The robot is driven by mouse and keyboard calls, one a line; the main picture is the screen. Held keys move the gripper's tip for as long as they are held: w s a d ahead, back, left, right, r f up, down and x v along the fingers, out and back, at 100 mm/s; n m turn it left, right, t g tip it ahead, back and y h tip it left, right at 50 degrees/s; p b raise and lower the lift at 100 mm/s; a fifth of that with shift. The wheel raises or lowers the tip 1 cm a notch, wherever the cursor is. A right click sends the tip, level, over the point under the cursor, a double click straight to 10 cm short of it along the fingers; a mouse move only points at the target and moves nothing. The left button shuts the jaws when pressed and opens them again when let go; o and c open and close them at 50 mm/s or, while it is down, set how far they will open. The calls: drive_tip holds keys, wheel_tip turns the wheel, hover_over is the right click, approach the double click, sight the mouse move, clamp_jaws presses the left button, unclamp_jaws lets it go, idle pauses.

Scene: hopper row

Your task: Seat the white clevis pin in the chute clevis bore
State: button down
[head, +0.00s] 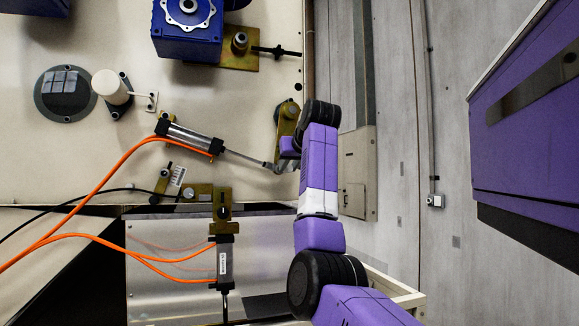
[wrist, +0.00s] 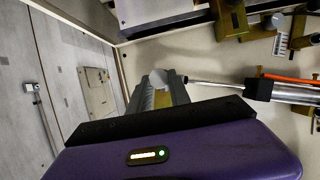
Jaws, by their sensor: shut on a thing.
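In the wrist view, my gripper (wrist: 159,88) points at the pale machine panel, its two grey ribbed fingers closed. Whether the pin touches the rod end or the bore cannot be told, as the fingers hide the bore. In the head view, the rod (head: 245,158) runs to a clevis end beside my arm, below a brass bracket (head: 286,118). The pin is hidden there.
The cylinder (head: 190,139) with orange hoses lies left of my arm. A second cylinder (head: 224,262) hangs below it. Blue gearbox (head: 187,32) is at the top. A purple cabinet (head: 525,125) stands at right, with open floor between it and the machine.

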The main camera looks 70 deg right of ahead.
drive_tip(key=shift+w+d, duration=0.8)
drive_tip(key=shift+d, duration=0.2)
drive_tip(key=shift+w, duration=0.1)
drive_tip(key=shift+r, duration=0.1)
idle(0.4)
drive_tip(key=c, duration=1.1)
unclamp_jaws()
drive_tip(key=shift+d, duration=0.1)
drive_tip(key=shift+b+v, duration=1.7)
drive_tip(key=shift+v, duration=2.2)
